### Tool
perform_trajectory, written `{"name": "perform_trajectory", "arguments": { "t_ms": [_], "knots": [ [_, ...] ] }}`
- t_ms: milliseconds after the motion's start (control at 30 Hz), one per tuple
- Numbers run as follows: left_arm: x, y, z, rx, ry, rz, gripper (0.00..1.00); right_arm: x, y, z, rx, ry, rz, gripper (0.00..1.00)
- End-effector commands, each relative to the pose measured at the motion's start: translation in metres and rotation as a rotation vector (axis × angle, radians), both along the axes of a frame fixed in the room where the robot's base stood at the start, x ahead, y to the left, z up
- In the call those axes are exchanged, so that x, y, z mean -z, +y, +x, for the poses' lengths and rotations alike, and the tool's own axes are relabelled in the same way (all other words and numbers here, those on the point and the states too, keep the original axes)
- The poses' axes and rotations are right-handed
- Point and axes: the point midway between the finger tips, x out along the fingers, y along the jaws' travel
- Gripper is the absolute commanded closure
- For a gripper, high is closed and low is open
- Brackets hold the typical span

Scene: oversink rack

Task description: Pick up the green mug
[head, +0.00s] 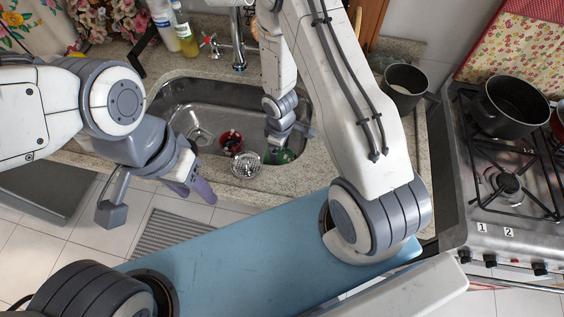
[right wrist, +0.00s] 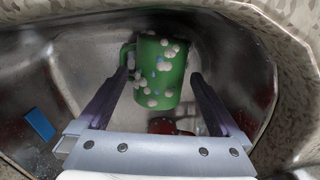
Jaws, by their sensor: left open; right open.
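The green mug (right wrist: 160,75) with white and blue spots lies in the steel sink (right wrist: 75,60); its handle is on the left in the right wrist view. In the head view only a green part of it (head: 283,157) shows beneath my right gripper (head: 290,135). My right gripper (right wrist: 160,80) is open, with one finger to each side of the mug in the right wrist view. The left finger overlaps the handle's edge; I cannot tell whether they touch. My left gripper (head: 190,191) is open and empty in front of the counter's edge.
A blue piece (right wrist: 40,125) lies at the left of the right wrist view. The faucet (head: 238,45) rises behind; a dark pot (head: 403,88) stands right of the sink.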

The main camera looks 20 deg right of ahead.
Motion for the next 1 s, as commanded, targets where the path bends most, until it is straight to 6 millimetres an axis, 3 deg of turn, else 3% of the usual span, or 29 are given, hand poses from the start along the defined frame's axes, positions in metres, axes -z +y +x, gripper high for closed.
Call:
{"name": "perform_trajectory", "arguments": {
  "t_ms": [33,133,467,500,700,767,1000],
  "knots": [
    [0.017,0.0,0.0,0.0,0.0,0.0,0.5,0.014,-0.002,-0.002,0.001,0.0,0.0,0.0],
    [0.029,0.0,0.0,0.0,0.0,0.0,0.5,0.026,-0.002,-0.002,0.0,0.0,0.0,0.0],
    [0.032,0.0,0.0,0.0,0.0,0.0,0.5,0.029,-0.002,-0.002,0.0,0.0,0.0,0.0],
    [0.032,0.0,0.0,0.0,0.0,0.0,0.5,0.029,-0.002,-0.002,0.0,0.0,0.0,0.04],
    [0.032,0.0,0.0,0.0,0.0,0.0,0.5,0.029,-0.002,-0.002,0.0,0.0,0.0,0.8],
    [0.032,0.0,0.0,0.0,0.0,0.0,0.5,0.029,-0.002,-0.002,0.0,0.0,0.0,0.96],
    [0.03,0.0,0.0,0.0,0.0,0.0,0.5,0.027,-0.002,-0.002,0.0,0.0,0.0,0.97]
  ]
}}
